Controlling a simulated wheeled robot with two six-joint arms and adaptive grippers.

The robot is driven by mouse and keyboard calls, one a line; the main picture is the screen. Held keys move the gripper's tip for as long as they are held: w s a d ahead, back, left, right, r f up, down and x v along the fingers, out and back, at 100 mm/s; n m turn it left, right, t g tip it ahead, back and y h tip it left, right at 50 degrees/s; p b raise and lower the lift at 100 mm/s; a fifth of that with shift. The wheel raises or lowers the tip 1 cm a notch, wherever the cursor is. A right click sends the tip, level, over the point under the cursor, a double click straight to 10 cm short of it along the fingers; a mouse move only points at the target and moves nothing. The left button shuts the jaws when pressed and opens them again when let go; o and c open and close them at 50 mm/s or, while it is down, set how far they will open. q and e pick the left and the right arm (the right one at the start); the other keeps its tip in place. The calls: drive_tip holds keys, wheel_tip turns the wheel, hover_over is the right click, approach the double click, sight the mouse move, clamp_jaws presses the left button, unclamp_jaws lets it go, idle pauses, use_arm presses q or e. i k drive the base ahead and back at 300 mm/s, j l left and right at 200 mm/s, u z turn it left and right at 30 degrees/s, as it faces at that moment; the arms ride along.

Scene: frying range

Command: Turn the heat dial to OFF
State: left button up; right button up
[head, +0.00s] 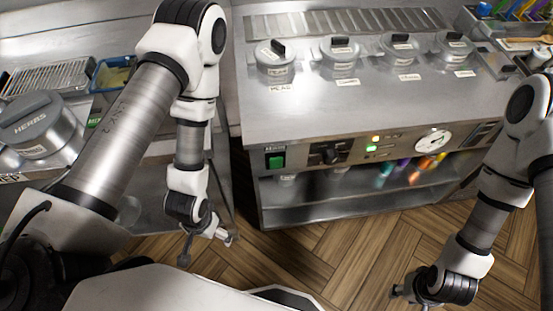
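The heat dial (328,153) is a black knob on the front panel of the steel frying range, between a green rocker switch and two small lit lamps. Its pointer setting is too small to read. My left gripper (206,247) hangs to the left of the range front, below and left of the dial, with its fingers spread and nothing between them. My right gripper (405,294) is low over the floor at the bottom edge, below and right of the dial and well apart from it. Its fingers are small and partly hidden by its wrist.
The green switch (275,161) and a round gauge (433,141) flank the dial. Several lidded steel containers (278,64) stand on the range top (300,112). A shelf (330,200) with coloured bottles is below the panel. A herbs container (38,125) stands at left. Wooden floor lies clear in front.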

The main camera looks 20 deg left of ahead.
sight(330, 157)
drive_tip(key=k+l, duration=0.1)
drive_tip(key=l, duration=0.45)
drive_tip(key=k+l+z, duration=0.15)
drive_tip(key=l, duration=0.95)
drive_tip(key=k+z, duration=0.05)
